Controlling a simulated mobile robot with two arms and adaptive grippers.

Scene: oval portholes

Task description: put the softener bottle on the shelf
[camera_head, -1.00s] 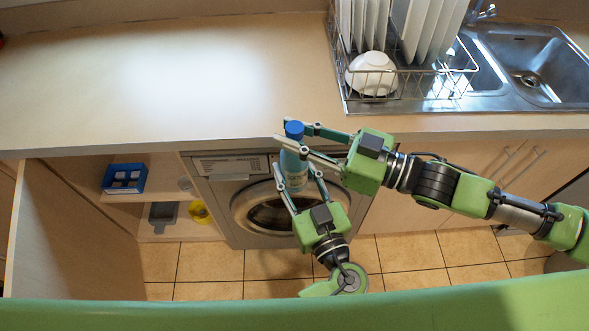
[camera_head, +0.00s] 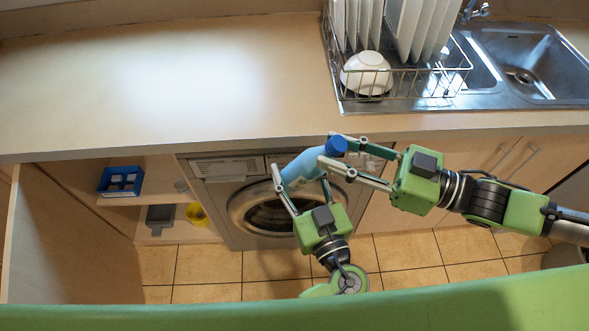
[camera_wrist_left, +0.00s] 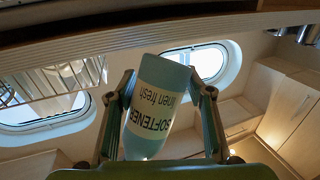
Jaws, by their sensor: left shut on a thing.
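The softener bottle (camera_head: 308,165), light blue with a dark blue cap, leans to the right in front of the washing machine in the head view. My left gripper (camera_head: 301,176) is shut on its body from below. The left wrist view shows the bottle (camera_wrist_left: 154,105) between the fingers, its softener label upside down. My right gripper (camera_head: 328,148) has one finger on each side of the cap; I cannot tell whether it grips. The shelf (camera_head: 122,200) is in the open cabinet at left.
A blue crate (camera_head: 120,181) stands on the shelf. A grey object (camera_head: 160,215) and a yellow object (camera_head: 197,214) are below it. The worktop (camera_head: 170,85) overhangs the cabinet and washing machine (camera_head: 222,205). A dish rack (camera_head: 400,85) and sink (camera_head: 525,65) are at right.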

